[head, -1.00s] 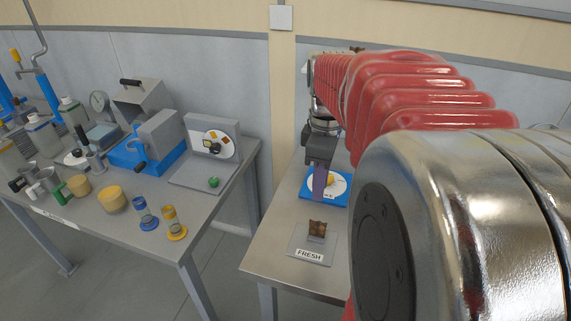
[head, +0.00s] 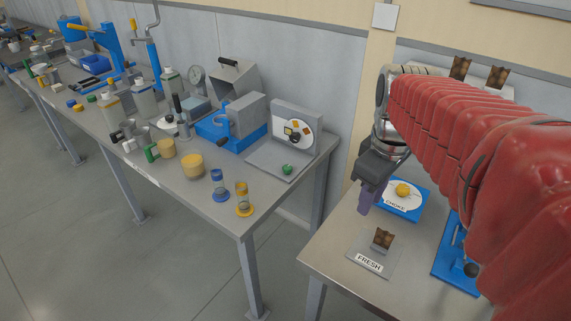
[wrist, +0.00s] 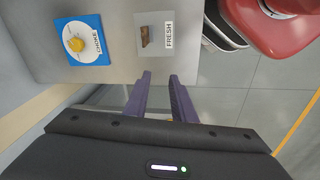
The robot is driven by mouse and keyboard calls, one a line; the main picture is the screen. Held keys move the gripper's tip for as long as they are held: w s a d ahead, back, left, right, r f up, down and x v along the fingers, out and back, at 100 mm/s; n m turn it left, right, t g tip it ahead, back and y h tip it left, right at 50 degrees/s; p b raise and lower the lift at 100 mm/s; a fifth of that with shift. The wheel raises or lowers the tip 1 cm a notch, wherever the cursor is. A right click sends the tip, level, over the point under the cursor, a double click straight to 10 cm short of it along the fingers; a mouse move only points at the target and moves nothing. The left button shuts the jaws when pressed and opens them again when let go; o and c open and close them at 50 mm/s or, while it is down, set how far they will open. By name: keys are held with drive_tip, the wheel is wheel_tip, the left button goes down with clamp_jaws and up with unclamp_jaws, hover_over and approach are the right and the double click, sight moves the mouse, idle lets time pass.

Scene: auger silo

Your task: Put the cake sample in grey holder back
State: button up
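A brown cake sample (head: 383,238) stands on a grey plate (head: 367,258) labelled FRESH, near the front of the right bench. In the wrist view the sample (wrist: 146,37) and plate (wrist: 152,50) lie beyond my fingertips. Two similar brown pieces (head: 461,67) (head: 497,77) stand at the back right, partly cut off from view by my arm. I cannot tell which support is the grey holder. My gripper (wrist: 160,77) has two purple fingers apart with nothing held between them. In the head view my gripper (head: 367,208) hangs behind and left of the FRESH plate.
A blue CHOKE base with a yellow knob (head: 402,190) sits behind the plate. A blue fixture (head: 455,258) is to its right, partly behind my arm. The left bench (head: 205,213) holds cups, jars and a blue machine. A floor gap separates the benches.

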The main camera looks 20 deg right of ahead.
drive_tip(key=s+a+m+t, duration=0.2)
drive_tip(key=a, duration=0.5)
drive_tip(key=s+a+f+m+t, duration=0.1)
drive_tip(key=s+a+m+t, duration=0.1)
drive_tip(key=a, duration=0.5)
drive_tip(key=shift+s+a+f+m+y, duration=0.2)
drive_tip(key=shift+s+m+y, duration=0.1)
drive_tip(key=shift+m, duration=0.4)
